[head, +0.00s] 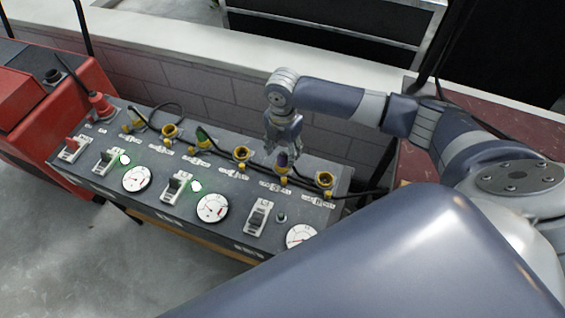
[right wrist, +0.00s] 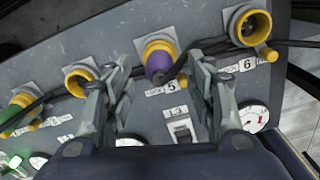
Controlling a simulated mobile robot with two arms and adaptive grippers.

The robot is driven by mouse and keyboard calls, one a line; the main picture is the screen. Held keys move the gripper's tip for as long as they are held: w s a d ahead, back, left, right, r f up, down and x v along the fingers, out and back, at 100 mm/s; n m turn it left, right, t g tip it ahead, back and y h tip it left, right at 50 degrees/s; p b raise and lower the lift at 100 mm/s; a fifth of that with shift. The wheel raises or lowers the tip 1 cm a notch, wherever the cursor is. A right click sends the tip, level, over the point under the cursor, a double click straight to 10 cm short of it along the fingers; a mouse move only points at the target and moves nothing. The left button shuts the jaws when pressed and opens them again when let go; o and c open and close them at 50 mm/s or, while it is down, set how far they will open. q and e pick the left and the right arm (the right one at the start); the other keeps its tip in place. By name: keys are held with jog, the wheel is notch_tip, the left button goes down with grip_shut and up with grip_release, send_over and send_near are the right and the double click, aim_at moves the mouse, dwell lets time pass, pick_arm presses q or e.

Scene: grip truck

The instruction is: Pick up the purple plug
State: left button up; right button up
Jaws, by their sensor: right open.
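The purple plug (right wrist: 158,64) sits in the yellow-rimmed socket above the label 5, with a black cable running from it. In the head view the purple plug (head: 283,160) shows just below my right gripper (head: 284,146). My right gripper (right wrist: 160,85) is open, with one finger on each side of the plug in the right wrist view. The plug's lower end is inside the socket. My left gripper is not in view.
The grey control panel (head: 160,205) carries several yellow sockets, switches and dials. A green plug (head: 202,137) sits in a socket further left, and a red plug (head: 100,104) stands at the far left. An empty socket (head: 324,180) is right of the purple plug. Black cables cross the panel. A block wall (head: 200,92) stands behind.

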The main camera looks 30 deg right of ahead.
jog(key=shift+f, duration=1.45)
grip_shut()
jog(key=shift+r, duration=0.2)
